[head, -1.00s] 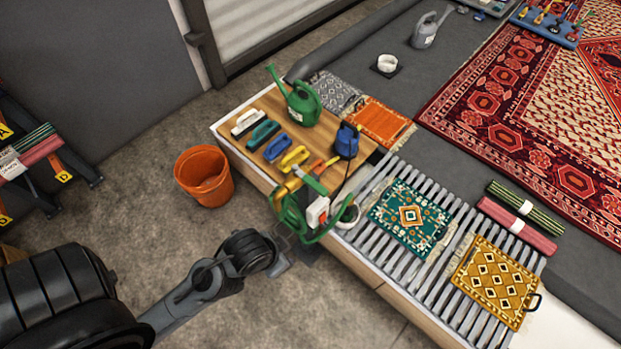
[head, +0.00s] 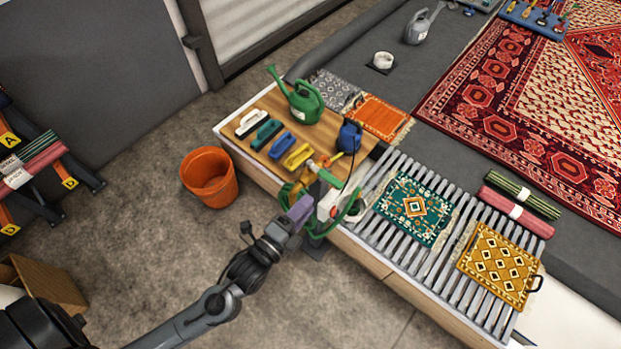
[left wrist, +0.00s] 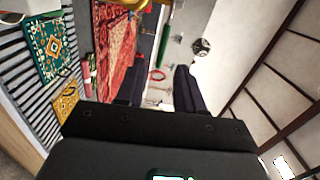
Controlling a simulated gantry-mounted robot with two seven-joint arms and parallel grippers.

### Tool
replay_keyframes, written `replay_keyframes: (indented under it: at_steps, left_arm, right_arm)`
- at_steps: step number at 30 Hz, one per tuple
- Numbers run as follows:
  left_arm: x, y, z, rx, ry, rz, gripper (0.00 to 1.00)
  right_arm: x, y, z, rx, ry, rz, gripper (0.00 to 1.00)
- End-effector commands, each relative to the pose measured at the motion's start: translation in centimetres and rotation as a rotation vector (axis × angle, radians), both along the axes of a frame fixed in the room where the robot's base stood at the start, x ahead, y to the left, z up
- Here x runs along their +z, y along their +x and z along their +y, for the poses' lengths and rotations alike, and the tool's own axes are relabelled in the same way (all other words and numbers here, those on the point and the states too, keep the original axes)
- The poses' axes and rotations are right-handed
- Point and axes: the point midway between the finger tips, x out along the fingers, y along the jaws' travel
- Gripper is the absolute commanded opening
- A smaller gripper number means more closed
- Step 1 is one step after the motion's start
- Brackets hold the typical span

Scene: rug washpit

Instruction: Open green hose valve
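A green hose (head: 318,238) hangs in loops at the near edge of the bench. Above it stands a green lever-like part (head: 328,177), beside a white fitting (head: 328,205); I take these for the hose valve, but cannot make out the lever's setting. My left gripper (head: 300,208) is just left of the white fitting and overlaps the hose in the head view; contact cannot be told. In the left wrist view its two dark fingers (left wrist: 158,84) stand apart with nothing visibly held between them. My right gripper is in neither current view.
The wooden bench top (head: 310,131) carries a green watering can (head: 305,104), several brushes and a blue sprayer (head: 349,137). A slatted rack (head: 375,237) holds a teal rug (head: 414,211) and a yellow rug (head: 498,264). An orange bucket (head: 209,178) stands on the open floor.

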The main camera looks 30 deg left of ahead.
Motion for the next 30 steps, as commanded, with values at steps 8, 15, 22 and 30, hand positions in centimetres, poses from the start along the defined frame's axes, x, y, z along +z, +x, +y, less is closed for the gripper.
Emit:
replay_keyframes:
  at_steps: [8,15,22,30]
  left_arm:
    - [0.4,1.9,-1.0,-0.044,0.038,-0.013,0.37]
    - [0.3,5.5,-1.6,-0.043,0.036,-0.013,0.37]
    - [0.3,8.9,-2.2,-0.043,0.036,-0.012,0.37]
    - [0.4,11.0,-2.6,-0.044,0.036,-0.01,0.37]
  right_arm:
    - [0.5,-0.1,-0.1,0.004,-0.006,0.001,0.43]
    - [-0.5,0.1,-0.2,0.003,-0.006,-0.005,0.43]
    - [-1.5,0.1,-0.1,0.002,-0.003,-0.003,0.43]
    - [-2.0,0.1,0.0,-0.002,0.002,-0.003,0.43]
